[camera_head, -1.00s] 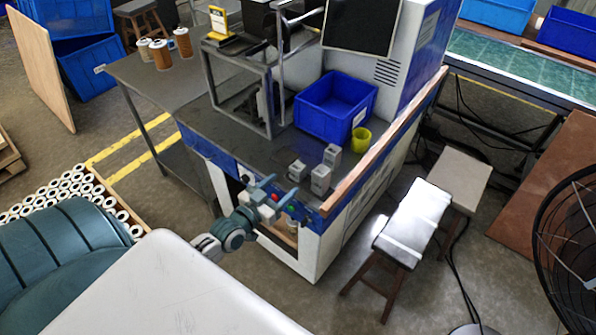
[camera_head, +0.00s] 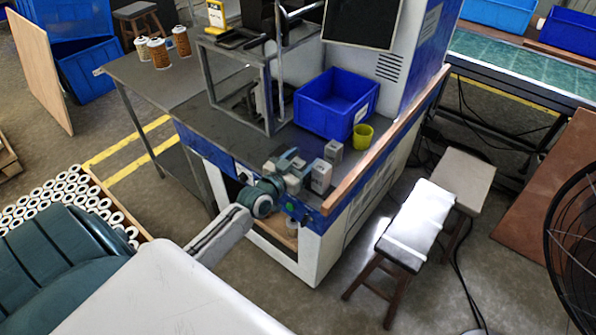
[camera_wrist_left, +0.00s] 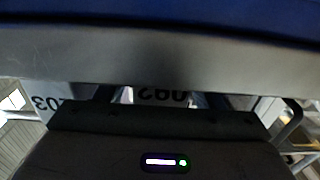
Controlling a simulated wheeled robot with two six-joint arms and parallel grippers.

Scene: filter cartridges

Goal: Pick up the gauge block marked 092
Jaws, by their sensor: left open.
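The gauge block marked 092 (camera_wrist_left: 160,97) shows in the left wrist view, its number upside down, between my fingertips. My left gripper (camera_head: 296,171) is open at the front of the dark bench top, with its fingers around the place of the leftmost grey block. In the head view the gripper mostly hides that block, and whether the fingers touch it I cannot tell. Two other grey blocks stand close by on the right, the nearer one (camera_head: 321,176) and the farther one (camera_head: 333,152). Their numbers are unreadable in the head view. My right gripper is out of view.
A blue bin (camera_head: 335,104) and a yellow-green cup (camera_head: 363,137) stand behind the blocks. A metal frame (camera_head: 240,95) stands to the left of the bin. A wooden rail (camera_head: 385,142) edges the bench on the right. Part of another numbered block (camera_wrist_left: 45,103) shows in the wrist view.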

